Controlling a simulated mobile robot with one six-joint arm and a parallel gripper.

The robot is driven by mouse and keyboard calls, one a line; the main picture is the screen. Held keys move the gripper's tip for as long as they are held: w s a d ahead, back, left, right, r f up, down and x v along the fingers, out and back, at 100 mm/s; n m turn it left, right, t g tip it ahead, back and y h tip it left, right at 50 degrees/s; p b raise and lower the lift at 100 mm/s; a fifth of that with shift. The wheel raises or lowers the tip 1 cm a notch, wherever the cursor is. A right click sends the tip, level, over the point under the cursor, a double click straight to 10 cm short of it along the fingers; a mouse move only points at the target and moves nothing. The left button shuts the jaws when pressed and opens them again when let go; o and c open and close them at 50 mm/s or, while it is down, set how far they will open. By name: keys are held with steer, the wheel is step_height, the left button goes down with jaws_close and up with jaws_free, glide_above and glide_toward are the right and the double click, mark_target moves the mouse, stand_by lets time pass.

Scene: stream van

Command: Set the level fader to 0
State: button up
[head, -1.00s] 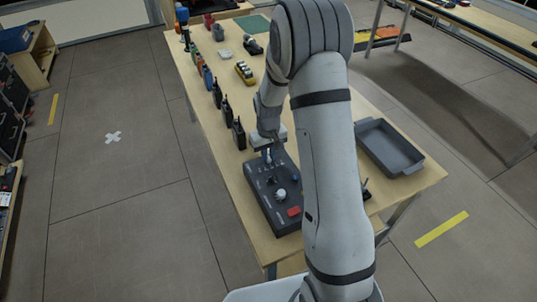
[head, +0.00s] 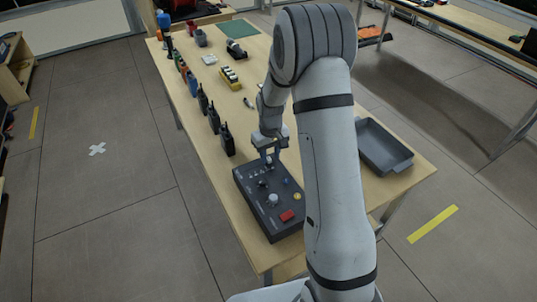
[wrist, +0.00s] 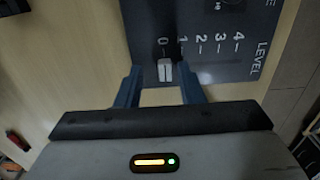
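The dark control panel (head: 246,189) lies on the near part of the wooden table. In the wrist view the panel (wrist: 222,66) shows a LEVEL scale numbered 0 to 4. The light fader cap (wrist: 165,70) lines up with the 0 mark. My gripper (wrist: 160,88) is open, its two blue fingers on either side of the cap with a visible gap at each side. In the head view my gripper (head: 268,160) is at the panel's far end, and the fader cap cannot be made out there.
A white knob (head: 272,199) and a red button (head: 287,216) are on the panel. Several black radios (head: 226,140) stand along the table's left edge. A grey tray (head: 385,150) sits to the right, partly behind my arm.

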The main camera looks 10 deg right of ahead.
mark_target(270, 158)
steer(key=shift+r+b, duration=0.55)
steer(key=shift+r, duration=3.35)
steer(key=shift+r, duration=0.1)
steer(key=s+r+m+t, duration=0.2)
steer(key=s+r, duration=1)
steer(key=s, duration=0.1)
steer(key=s+r+m+t, duration=0.1)
steer(key=s+r, duration=0.1)
steer(key=s, duration=1.1)
steer(key=shift+s+a, duration=0.2)
steer(key=shift+s, duration=0.2)
